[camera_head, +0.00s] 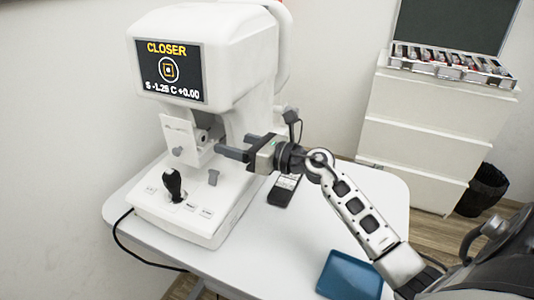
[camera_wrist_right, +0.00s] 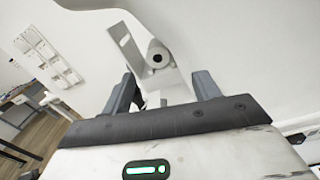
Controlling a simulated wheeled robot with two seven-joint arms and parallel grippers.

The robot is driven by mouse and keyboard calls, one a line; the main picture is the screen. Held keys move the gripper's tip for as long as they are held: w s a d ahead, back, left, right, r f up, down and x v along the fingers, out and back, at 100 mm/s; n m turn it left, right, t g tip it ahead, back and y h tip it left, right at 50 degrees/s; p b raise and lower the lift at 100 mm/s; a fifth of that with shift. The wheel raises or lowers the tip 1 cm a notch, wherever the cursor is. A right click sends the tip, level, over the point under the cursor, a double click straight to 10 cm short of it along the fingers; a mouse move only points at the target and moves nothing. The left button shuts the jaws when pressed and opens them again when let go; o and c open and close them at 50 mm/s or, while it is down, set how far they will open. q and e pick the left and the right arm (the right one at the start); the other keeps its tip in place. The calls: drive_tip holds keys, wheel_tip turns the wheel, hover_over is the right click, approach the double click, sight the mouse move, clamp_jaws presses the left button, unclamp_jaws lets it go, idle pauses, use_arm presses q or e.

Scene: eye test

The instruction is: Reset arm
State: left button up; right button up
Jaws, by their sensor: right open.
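My right arm reaches in from the right in the head view. Its gripper (camera_head: 228,149) is open and empty, at the eye-test machine (camera_head: 215,50), close to the machine's column. In the right wrist view the two fingers of the gripper (camera_wrist_right: 163,95) stand apart, with the machine's round lens part (camera_wrist_right: 158,55) and a flat white plate (camera_wrist_right: 125,45) beyond them. The machine's screen (camera_head: 168,70) reads "CLOSER". A black joystick (camera_head: 174,185) stands on its white base (camera_head: 190,212). My left gripper is not in view.
The machine stands on a white table (camera_head: 265,260). A dark handheld device (camera_head: 284,189) and a blue tray (camera_head: 348,277) lie on it. A white drawer cabinet (camera_head: 425,125) with a lens case (camera_head: 452,65) and a black bin (camera_head: 482,190) stand behind. A black cable (camera_head: 125,245) hangs at left.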

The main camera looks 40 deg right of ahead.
use_arm(q)
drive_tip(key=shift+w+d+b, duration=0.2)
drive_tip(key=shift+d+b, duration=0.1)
drive_tip(key=shift+b, duration=0.5)
use_arm(e)
drive_tip(key=v, duration=0.8)
drive_tip(key=shift+s+d, duration=0.25)
drive_tip(key=shift+s, duration=0.1)
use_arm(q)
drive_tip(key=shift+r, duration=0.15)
use_arm(e)
drive_tip(key=shift+r, duration=0.1)
